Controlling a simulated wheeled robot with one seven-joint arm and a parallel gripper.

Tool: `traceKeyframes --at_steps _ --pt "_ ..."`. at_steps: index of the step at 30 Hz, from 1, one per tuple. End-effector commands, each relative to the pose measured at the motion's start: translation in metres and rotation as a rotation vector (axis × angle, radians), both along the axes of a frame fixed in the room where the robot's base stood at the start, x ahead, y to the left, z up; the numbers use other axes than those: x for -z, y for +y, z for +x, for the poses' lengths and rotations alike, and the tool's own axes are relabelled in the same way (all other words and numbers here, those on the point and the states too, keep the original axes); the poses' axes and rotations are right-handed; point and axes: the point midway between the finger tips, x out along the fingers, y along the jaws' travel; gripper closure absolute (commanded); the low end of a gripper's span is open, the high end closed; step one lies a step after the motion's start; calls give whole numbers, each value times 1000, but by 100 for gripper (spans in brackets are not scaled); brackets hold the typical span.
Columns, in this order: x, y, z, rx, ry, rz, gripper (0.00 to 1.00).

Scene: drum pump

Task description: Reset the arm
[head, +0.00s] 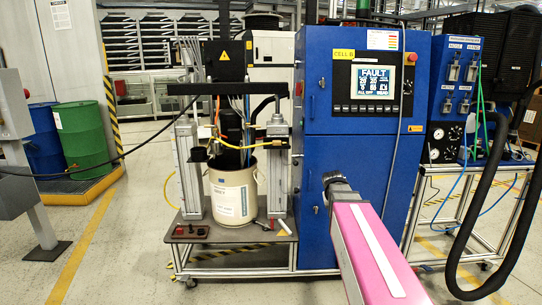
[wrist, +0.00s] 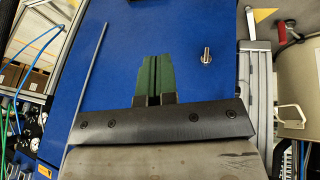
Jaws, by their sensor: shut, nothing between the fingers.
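My gripper (wrist: 155,76) shows in the wrist view with its two green fingers together and nothing between them. It faces the blue cabinet (wrist: 215,28), and a gap to the panel cannot be judged. In the head view my arm reaches up from the bottom right, and its dark end (head: 335,180) is in front of the lower part of the blue cabinet (head: 345,150). The fingertips are too small to make out there. The cabinet's screen (head: 373,82) reads FAULT.
Left of the cabinet, a cream drum (head: 232,195) stands under the pump frame (head: 192,170) on a low cart (head: 225,236). A black hose (head: 478,220) loops at the right. Green (head: 82,135) and blue drums stand far left. The floor at front left is clear.

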Motion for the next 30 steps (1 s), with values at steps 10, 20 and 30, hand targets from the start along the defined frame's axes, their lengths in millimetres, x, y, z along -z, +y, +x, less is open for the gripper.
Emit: traceKeyframes --at_steps 10,20,30 --pt "111 60 -118 -28 240 176 100" --pt "149 85 -173 -34 352 259 100" --pt "150 86 -174 -35 354 261 100"
